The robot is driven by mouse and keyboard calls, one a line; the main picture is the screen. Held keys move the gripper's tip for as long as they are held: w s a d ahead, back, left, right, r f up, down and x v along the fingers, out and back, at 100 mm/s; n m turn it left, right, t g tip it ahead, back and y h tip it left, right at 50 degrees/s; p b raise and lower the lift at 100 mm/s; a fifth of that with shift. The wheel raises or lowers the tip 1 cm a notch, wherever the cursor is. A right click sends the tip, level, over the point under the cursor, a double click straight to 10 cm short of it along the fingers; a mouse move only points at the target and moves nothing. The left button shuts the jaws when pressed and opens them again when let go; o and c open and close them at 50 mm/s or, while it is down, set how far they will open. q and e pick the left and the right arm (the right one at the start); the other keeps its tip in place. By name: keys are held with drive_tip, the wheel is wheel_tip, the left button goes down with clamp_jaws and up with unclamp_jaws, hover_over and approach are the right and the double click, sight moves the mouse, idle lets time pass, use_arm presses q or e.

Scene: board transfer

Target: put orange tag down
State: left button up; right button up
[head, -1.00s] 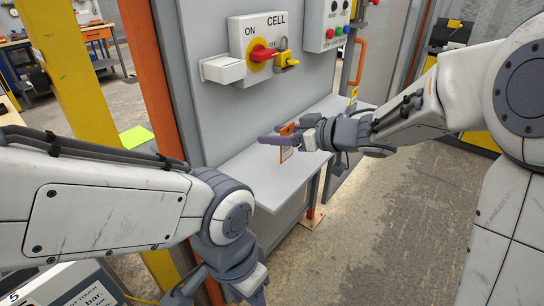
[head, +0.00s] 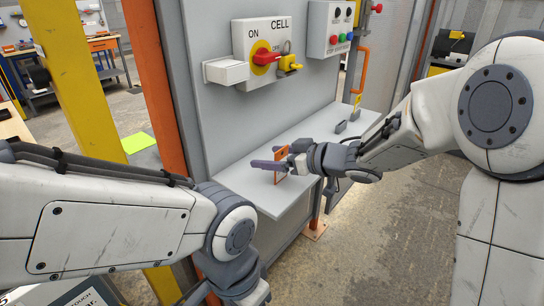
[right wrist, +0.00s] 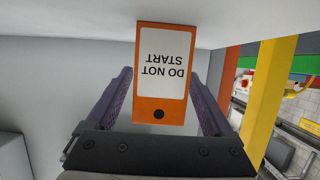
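The orange tag (head: 283,166) is a flat orange card, upright between the purple fingers of my right gripper (head: 272,160) and low over the grey shelf. In the right wrist view the tag (right wrist: 165,72) has a white panel reading DO NOT START, upside down, and a dark hole near its lower end. My left forearm and wrist show at lower left; the left fingers are out of frame.
Above the shelf, the CELL switch box (head: 262,50) has a red handle and a yellow padlock (head: 289,63). A white box (head: 226,71) sits beside it. A small dark item (head: 341,127) lies on the shelf's far part. The shelf's near left part is bare.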

drive_tip(key=shift+r, duration=0.15)
drive_tip(key=shift+s+d+r, duration=0.1)
drive_tip(key=shift+d+r, duration=0.05)
drive_tip(key=shift+d, duration=0.1)
drive_tip(key=p+v, duration=0.2)
drive_tip(key=v, duration=0.9)
drive_tip(key=shift+s+p, duration=0.25)
drive_tip(key=shift+p, duration=0.05)
drive_tip(key=s+f+m+g+h, duration=0.1)
drive_tip(key=s+f+g+h, duration=0.1)
drive_tip(key=s, duration=0.6)
drive_tip(key=s+a+f+m+g+h, duration=0.1)
drive_tip(key=s+f+g+h, duration=0.2)
drive_tip(key=s+f+h, duration=0.2)
drive_tip(key=s+f+m+g+h, duration=0.1)
drive_tip(key=s+f+g+h, duration=0.2)
drive_tip(key=s, duration=0.9)
drive_tip(key=shift+a+f, duration=0.2)
drive_tip(key=shift+f, duration=0.25)
drive_tip(key=shift+s+r, duration=0.1)
drive_tip(key=shift+s, duration=0.05)
